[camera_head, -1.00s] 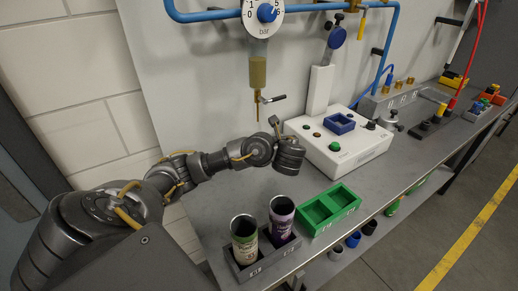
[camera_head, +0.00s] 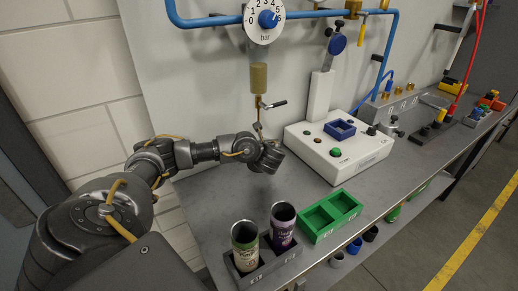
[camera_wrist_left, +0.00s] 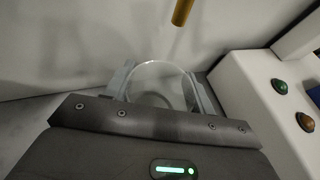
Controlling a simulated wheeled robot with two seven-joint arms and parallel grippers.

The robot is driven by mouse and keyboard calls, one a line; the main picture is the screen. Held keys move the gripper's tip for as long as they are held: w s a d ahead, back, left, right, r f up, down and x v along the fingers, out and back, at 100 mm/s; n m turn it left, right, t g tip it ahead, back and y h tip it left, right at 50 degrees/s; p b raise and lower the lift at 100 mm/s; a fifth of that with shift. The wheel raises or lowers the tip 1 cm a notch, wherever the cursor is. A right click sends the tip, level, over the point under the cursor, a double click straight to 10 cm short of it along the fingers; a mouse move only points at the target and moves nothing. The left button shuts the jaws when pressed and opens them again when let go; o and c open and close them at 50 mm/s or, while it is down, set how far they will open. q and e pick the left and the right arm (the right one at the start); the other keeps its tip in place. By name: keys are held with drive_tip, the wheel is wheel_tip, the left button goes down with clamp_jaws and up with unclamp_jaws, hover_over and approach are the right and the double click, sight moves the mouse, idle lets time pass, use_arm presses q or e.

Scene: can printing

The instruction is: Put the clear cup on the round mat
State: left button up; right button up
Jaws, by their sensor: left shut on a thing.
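The clear cup (camera_wrist_left: 163,75) shows in the left wrist view as a transparent rim and wall between the two grey fingers of my left gripper (camera_wrist_left: 163,88). The gripper is shut on it. In the head view my left gripper (camera_head: 260,132) is at the back of the bench, below the dispenser nozzle. I cannot make out the cup clearly there. I cannot make out the round mat in either view; the gripper and arm hide part of the bench. My right gripper is not in view.
The dispenser nozzle (camera_head: 258,108) hangs just above the gripper; its brass tip (camera_wrist_left: 182,12) shows in the wrist view. A white control box (camera_head: 340,150) stands to the right. A green tray (camera_head: 330,215) and two printed cans in a grey holder (camera_head: 262,265) are nearer.

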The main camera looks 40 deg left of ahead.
use_arm(q)
drive_tip(key=shift+f, duration=0.8)
drive_tip(key=shift+w+a+f, duration=0.1)
drive_tip(key=shift+a+f, duration=0.15)
drive_tip(key=shift+f, duration=0.05)
drive_tip(key=shift+f, duration=0.1)
drive_tip(key=o, duration=1)
